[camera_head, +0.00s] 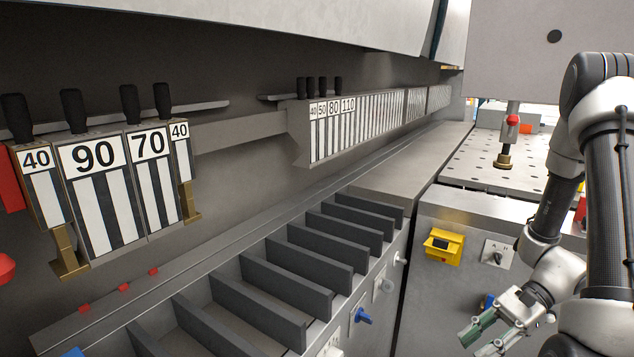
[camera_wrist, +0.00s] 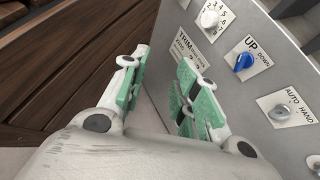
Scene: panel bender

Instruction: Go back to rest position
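My gripper (camera_head: 490,338) is at the lower right of the head view, in front of the grey machine front. In the wrist view my gripper (camera_wrist: 158,92) shows two fingers with green pads. The fingers stand apart with a gap between them and nothing in it. My arm folds down from the right edge of the head view, its wrist low and close to the machine. The right finger is near the control panel (camera_wrist: 235,110) in the wrist view; I cannot tell whether it touches.
The panel carries a blue UP/DOWN knob (camera_wrist: 243,61), an AUTO/HAND switch (camera_wrist: 279,112) and a white dial (camera_wrist: 209,19). A yellow box (camera_head: 443,246) sits on the machine front. Divider slots (camera_head: 310,268) and numbered tools (camera_head: 95,195) are left. Wooden boards (camera_wrist: 60,75) lie left of the gripper.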

